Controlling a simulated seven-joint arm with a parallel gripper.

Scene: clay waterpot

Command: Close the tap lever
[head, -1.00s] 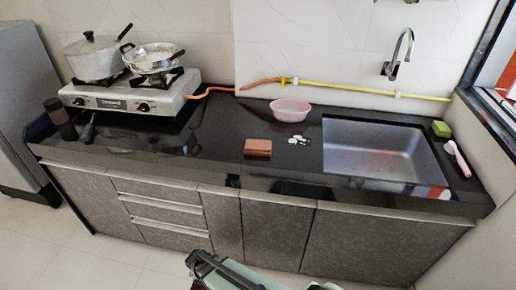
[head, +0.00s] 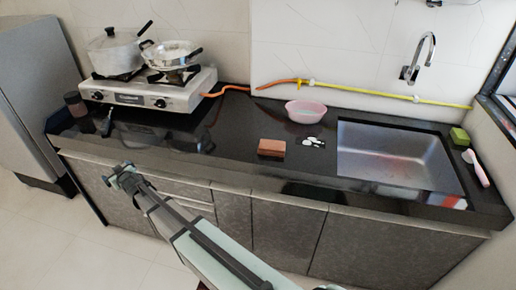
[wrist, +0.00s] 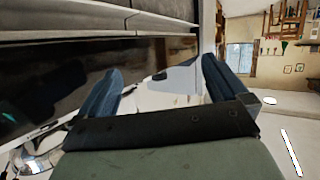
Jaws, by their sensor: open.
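A curved metal tap (head: 418,60) comes out of the back wall above the sink (head: 395,157) in the head view. I cannot make out a lever on it. A small yellow fitting (head: 300,82) sits where the orange and yellow hoses meet on the wall; its lever position is too small to tell. My gripper (head: 118,178) is in front of the cabinets at the left, below the counter edge, far from the tap. In the wrist view my gripper (wrist: 160,82) has its two dark blue fingers spread with nothing held between them. No clay pot is visible.
A stove (head: 150,90) with a pot (head: 115,52) and a pan (head: 171,54) stands at the counter's left. A pink bowl (head: 306,112), a brown block (head: 271,147) and a green sponge (head: 459,136) lie on the counter. A grey fridge (head: 35,95) stands far left.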

